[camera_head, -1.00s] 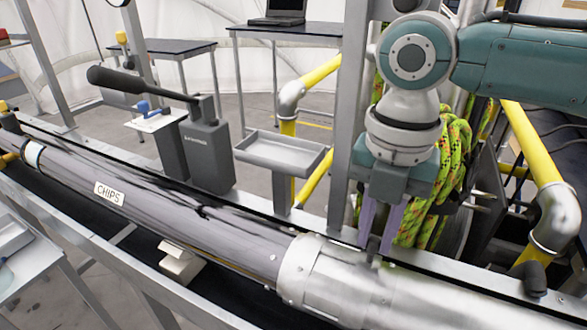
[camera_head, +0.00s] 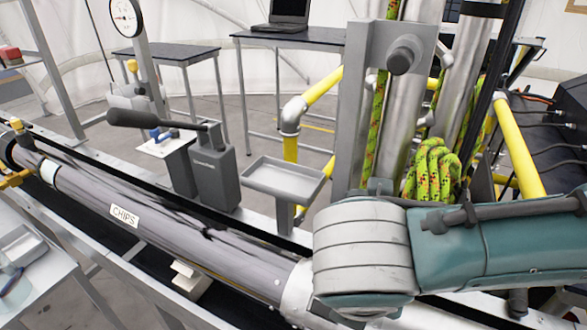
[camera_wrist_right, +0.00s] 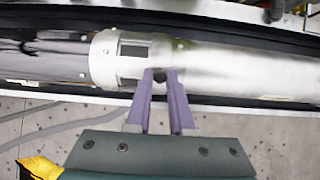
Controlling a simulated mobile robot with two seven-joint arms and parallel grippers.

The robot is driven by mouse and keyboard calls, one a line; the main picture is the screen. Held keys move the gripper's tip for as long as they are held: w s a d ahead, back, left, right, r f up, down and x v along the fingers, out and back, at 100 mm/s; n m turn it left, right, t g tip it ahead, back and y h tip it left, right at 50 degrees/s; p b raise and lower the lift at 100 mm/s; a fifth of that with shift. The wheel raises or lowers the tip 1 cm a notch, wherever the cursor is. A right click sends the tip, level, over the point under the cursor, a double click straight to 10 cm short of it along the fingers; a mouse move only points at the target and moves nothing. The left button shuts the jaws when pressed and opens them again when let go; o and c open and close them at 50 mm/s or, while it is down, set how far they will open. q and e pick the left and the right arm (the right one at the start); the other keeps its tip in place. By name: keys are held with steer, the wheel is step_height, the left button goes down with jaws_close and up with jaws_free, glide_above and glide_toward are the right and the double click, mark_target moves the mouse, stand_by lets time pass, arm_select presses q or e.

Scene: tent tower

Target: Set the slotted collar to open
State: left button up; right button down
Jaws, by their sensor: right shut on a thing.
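The slotted collar (camera_head: 293,293) is a silver ring on the long tube. In the head view my right arm covers most of it. In the right wrist view the collar (camera_wrist_right: 103,58) shows a dark rectangular slot (camera_wrist_right: 134,51) and a small bolt. My right gripper (camera_wrist_right: 159,77) has its purple fingers at the collar's right edge, shut on a small dark lug (camera_wrist_right: 158,76) that stands between the fingertips. The head view does not show these fingers; my arm hides them. My left gripper is in no view.
The grey tube with a CHIPS label (camera_head: 125,216) runs to the left. A grey lever pump (camera_head: 212,168) and a shallow metal tray (camera_head: 283,181) stand behind it. A metal post, yellow rails and green rope (camera_head: 432,170) stand close behind my right arm.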

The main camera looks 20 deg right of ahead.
steer(key=shift+s+a+t+h, duration=0.25)
steer(key=shift+a+t+h, duration=0.05)
steer(key=shift+f, duration=0.1)
steer(key=c, duration=0.8)
jaws_free()
steer(key=p+v, duration=0.1)
steer(key=v, duration=0.9)
steer(key=shift+f, duration=0.1)
